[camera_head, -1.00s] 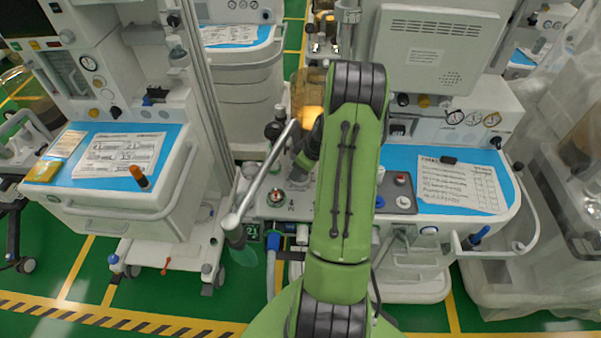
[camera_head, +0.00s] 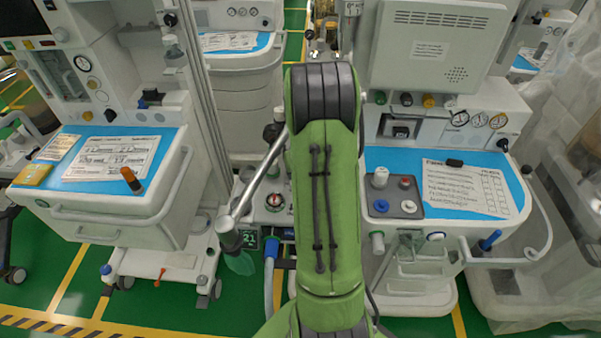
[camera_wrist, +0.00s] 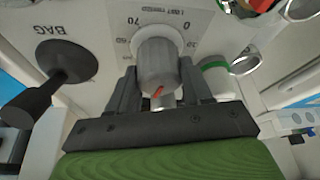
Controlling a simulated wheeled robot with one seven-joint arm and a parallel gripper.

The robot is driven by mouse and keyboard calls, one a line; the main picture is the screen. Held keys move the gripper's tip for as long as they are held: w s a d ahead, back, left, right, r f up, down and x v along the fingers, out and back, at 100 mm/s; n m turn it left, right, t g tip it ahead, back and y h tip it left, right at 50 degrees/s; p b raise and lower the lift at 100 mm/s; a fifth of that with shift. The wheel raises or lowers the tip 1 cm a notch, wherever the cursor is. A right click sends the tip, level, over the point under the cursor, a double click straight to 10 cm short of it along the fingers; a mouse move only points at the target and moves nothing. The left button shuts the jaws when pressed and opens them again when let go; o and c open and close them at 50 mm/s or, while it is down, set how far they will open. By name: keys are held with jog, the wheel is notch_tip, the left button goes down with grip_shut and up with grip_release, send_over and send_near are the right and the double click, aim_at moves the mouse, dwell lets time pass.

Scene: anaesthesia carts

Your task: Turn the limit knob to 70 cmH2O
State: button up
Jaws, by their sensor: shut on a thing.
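In the wrist view the limit knob (camera_wrist: 157,60) is a grey ribbed knob on a pale panel. A short orange-red mark shows on its face, toward the lower edge of the picture. My gripper (camera_wrist: 157,78) is shut on the knob, one dark finger on each side. In the head view my green arm hides the gripper and the knob.
In the wrist view a black BAG lever (camera_wrist: 65,62) lies left of my gripper, and a green-banded white port (camera_wrist: 218,78) close on its right. In the head view a grey tray (camera_head: 408,208) and a blue worktop (camera_head: 470,203) lie right of my arm.

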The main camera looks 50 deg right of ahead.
jog(key=shift+w+r+m, duration=0.1)
jog(key=shift+m, duration=0.3)
jog(key=o, duration=1)
jog(key=shift+o, duration=0.2)
jog(key=p+v, duration=0.2)
jog(key=v, duration=1.3)
jog(key=shift+r+p, duration=0.3)
jog(key=shift+p, duration=0.05)
jog(key=shift+a, duration=0.1)
